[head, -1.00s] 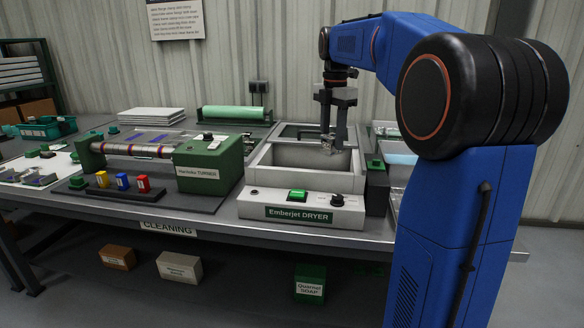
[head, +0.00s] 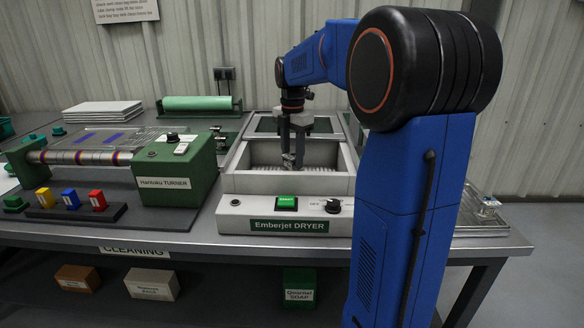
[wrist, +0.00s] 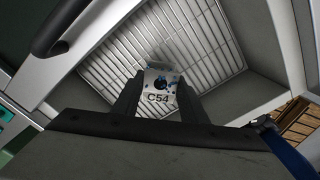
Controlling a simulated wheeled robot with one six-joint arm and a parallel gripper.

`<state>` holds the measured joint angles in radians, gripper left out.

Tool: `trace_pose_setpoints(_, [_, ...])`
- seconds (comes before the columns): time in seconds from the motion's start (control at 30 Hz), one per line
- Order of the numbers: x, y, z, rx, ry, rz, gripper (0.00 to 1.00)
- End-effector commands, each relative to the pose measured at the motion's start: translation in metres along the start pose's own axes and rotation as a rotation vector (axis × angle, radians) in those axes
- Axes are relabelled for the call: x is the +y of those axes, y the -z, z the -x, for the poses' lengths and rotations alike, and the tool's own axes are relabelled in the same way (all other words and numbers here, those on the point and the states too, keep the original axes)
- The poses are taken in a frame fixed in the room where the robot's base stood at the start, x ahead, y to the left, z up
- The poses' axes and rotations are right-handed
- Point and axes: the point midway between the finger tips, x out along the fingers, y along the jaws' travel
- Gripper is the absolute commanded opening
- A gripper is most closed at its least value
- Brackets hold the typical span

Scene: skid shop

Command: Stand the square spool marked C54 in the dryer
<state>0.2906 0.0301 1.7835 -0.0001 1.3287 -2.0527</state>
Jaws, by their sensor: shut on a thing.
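The square spool (wrist: 159,83) marked C54 is a pale metal block with a dark round centre and blue specks on its face. My gripper (wrist: 157,92) is shut on it, one dark finger on each side. In the wrist view the spool shows over the slatted rack inside the dryer; I cannot tell whether it touches the rack. In the head view my gripper (head: 292,160) points down into the open dryer (head: 245,182). The spool is small and dark there, and its lower end is hard to make out.
The dryer's front panel has a green button (head: 287,203) and a black knob (head: 333,206). The green turner (head: 180,165) stands close to its left. A green roll (head: 198,103) and a stack of white sheets (head: 102,111) lie at the back. Walls surround the dryer's basin.

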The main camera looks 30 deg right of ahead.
Motion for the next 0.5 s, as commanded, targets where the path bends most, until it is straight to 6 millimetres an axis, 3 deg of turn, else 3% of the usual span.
trace_pose_setpoints(0.33, [0.0,0.0,-0.035,0.0,0.0,0.0,0.11])
trace_pose_setpoints(0.5, [0.0,0.0,-0.037,-0.001,-0.002,0.0,0.11])
